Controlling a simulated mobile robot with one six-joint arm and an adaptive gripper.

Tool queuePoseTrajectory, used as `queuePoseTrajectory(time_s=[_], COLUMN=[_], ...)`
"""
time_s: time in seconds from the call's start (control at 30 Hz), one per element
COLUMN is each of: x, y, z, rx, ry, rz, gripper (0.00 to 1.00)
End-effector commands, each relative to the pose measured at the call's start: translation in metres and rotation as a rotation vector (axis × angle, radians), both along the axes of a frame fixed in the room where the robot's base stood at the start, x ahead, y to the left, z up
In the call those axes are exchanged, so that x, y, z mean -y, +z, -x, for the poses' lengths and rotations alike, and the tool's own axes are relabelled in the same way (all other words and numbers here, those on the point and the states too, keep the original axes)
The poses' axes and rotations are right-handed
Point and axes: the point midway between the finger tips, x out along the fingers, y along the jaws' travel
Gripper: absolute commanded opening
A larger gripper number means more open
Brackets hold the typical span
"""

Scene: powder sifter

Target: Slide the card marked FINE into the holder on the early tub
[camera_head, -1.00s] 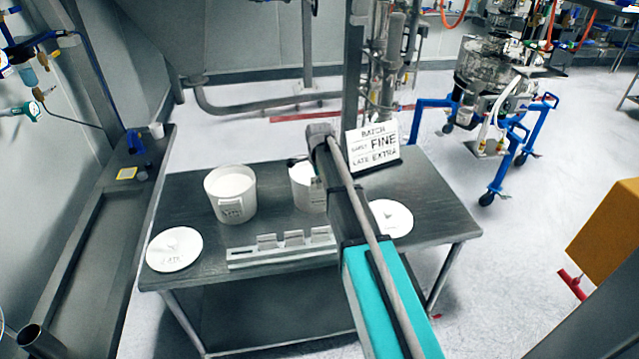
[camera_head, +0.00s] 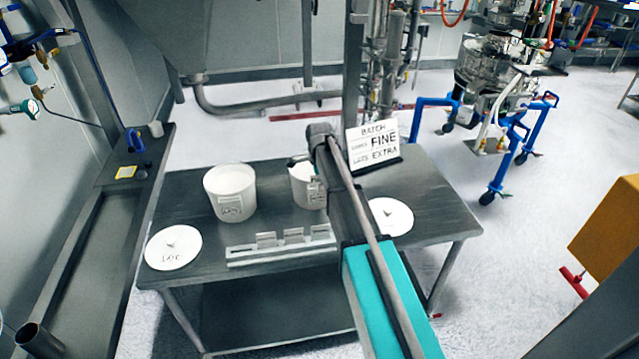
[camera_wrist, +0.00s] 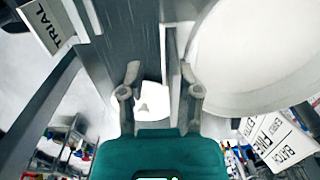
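Two white tubs stand on a dark metal table. The left tub (camera_head: 231,193) shows fully with a label on its front; the right tub (camera_head: 303,185) is partly hidden by my arm. Their label writing is too blurred to read. In the wrist view a card reading TRIAL (camera_wrist: 48,24) shows top left. My gripper (camera_wrist: 160,75) has its fingers apart, with no card visible between them; a tub (camera_wrist: 265,50) is close on its right. The fingers are hidden in the head view.
A sign (camera_head: 375,144) at the back pairs FINE with the early line and EXTRA with late. White lids lie at the left (camera_head: 173,247) and right (camera_head: 391,217) of the table. My arm crosses above the table, right of centre.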

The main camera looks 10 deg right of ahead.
Motion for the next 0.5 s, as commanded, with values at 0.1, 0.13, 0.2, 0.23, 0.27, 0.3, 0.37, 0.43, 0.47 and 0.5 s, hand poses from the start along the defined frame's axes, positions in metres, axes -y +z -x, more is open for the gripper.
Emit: queuePoseTrajectory(time_s=[0.1,0.13,0.2,0.23,0.27,0.3,0.37,0.43,0.47,0.5], x=[-0.0001,-0.0001,-0.0001,-0.0001,-0.0001,-0.0002,-0.0002,-0.0002,-0.0002,-0.0002], y=[0.0001,0.0,0.0,0.0001,0.0003,0.0006,0.0015,0.0034,0.0044,0.0061], z=[-0.0009,-0.0009,-0.001,-0.0009,-0.0009,-0.0009,-0.0009,-0.0009,-0.0008,-0.0009], rx=[0.002,0.002,0.002,0.002,0.002,0.002,0.002,0.002,0.001,0.001], ry=[0.0,0.0,0.0,0.0,0.0,0.0,0.0,0.0,0.0,0.0], rz=[0.0,0.0,0.0,0.0,0.0,0.0,0.0,0.0,0.0,0.0], gripper=[0.49,0.49,0.49,0.49,0.49,0.49,0.49,0.49,0.49,0.49])
